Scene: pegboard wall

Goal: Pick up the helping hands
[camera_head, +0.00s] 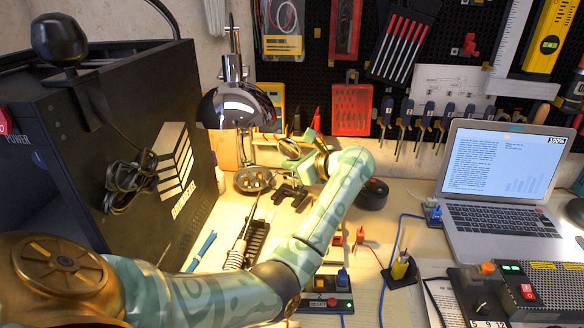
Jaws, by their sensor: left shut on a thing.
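My left arm reaches in from the lower left across the bench. Its gripper (297,156) is at the back middle, below the pegboard, and is shut on the helping hands. The helping hands' black base (291,194) shows just below the gripper. Most of the upper part is hidden behind the gripper and wrist. I cannot tell whether the base touches the bench. My right gripper is not in view.
A large black case (120,150) fills the left. A laptop (500,190) stands at right. A round black object (373,194) sits right of my forearm.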

